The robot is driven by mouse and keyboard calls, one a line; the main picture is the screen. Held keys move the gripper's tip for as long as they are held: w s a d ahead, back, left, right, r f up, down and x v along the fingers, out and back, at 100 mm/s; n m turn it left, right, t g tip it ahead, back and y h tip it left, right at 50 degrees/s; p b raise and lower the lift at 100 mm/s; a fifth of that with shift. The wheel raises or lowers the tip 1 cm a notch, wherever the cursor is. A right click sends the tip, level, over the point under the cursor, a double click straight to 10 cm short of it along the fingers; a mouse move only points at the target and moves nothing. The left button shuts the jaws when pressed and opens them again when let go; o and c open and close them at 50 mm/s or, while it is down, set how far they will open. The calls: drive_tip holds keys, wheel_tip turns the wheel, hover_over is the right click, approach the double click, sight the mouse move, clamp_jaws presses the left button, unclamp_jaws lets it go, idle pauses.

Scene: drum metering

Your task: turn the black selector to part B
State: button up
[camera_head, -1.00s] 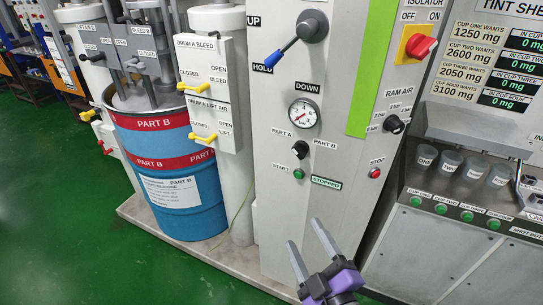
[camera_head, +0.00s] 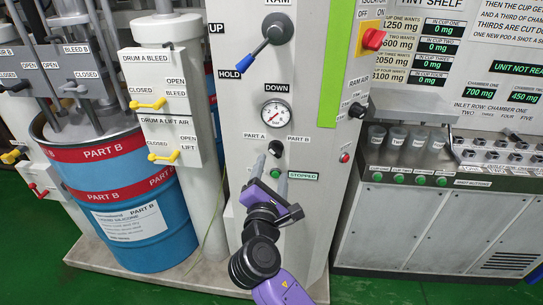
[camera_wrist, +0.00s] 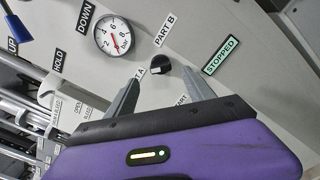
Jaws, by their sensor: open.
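The black selector (camera_head: 276,148) is a small round knob on the white front panel, between the labels PART A on its left and PART B on its right. In the wrist view the selector (camera_wrist: 161,70) shows a pale mark on the side facing the partly covered PART A label. My gripper (camera_head: 271,170) is open, just below and in front of the selector. In the wrist view the fingers of my gripper (camera_wrist: 161,82) stand on either side of the selector, with nothing held. I cannot tell if they reach its depth.
The green START button (camera_head: 275,173) is close by the fingers, beside the STOPPED display (camera_head: 303,176). A pressure gauge (camera_head: 277,114) and the blue-tipped ram lever (camera_head: 264,45) are above. The red STOP button (camera_head: 344,157) is right. The blue PART B drum (camera_head: 130,205) stands left.

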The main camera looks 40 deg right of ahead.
sight(276, 153)
drive_tip(key=p+x, duration=0.1)
drive_tip(key=x, duration=0.6)
drive_tip(key=shift+d, duration=0.1)
clamp_jaws()
